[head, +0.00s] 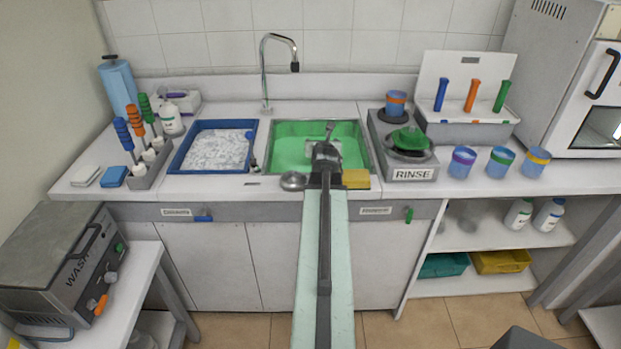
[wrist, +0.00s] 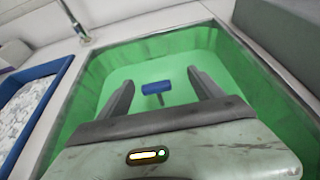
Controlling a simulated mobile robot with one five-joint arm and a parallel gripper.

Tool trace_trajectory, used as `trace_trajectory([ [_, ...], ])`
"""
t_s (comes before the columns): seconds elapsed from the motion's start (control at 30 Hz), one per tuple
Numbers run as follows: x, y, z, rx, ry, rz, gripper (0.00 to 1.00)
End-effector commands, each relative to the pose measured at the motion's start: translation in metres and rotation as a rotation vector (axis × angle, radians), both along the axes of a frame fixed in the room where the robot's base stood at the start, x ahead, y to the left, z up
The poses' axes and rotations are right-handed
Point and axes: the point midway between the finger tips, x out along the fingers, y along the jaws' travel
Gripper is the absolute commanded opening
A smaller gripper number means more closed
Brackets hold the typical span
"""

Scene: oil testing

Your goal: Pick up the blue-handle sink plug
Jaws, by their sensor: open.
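The blue-handle sink plug (wrist: 157,88) stands in the green sink in the wrist view. Its blue crossbar sits on a short stem that goes down towards the green surface. My gripper (wrist: 160,76) is open over the sink, and the blue handle shows between its two fingers with clear gaps on both sides. I cannot tell the height left between fingers and plug. In the head view my gripper (head: 329,132) reaches over the green sink (head: 285,145), and I cannot make out the plug there.
The sink has a metal rim all round, and a tall faucet (head: 265,75) stands behind it. A blue tray (head: 172,165) lies left of the sink. A yellow sponge (head: 356,179) and a metal bowl (head: 292,181) lie at its front edge. The rinse unit (head: 412,174) is on the right.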

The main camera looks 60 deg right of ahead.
Motion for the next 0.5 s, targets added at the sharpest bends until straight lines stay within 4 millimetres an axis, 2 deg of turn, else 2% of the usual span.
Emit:
trace_trajectory([
  [0.03, 0.002, 0.001, -0.023, 0.0, 0.0, 0.003, 0.76],
  [0.1, 0.005, 0.003, -0.032, 0.0, 0.0, 0.007, 0.76],
  [0.37, 0.012, 0.006, -0.034, -0.001, 0.001, 0.018, 0.76],
  [0.5, 0.023, -0.005, -0.041, -0.001, 0.001, 0.02, 0.76],
])
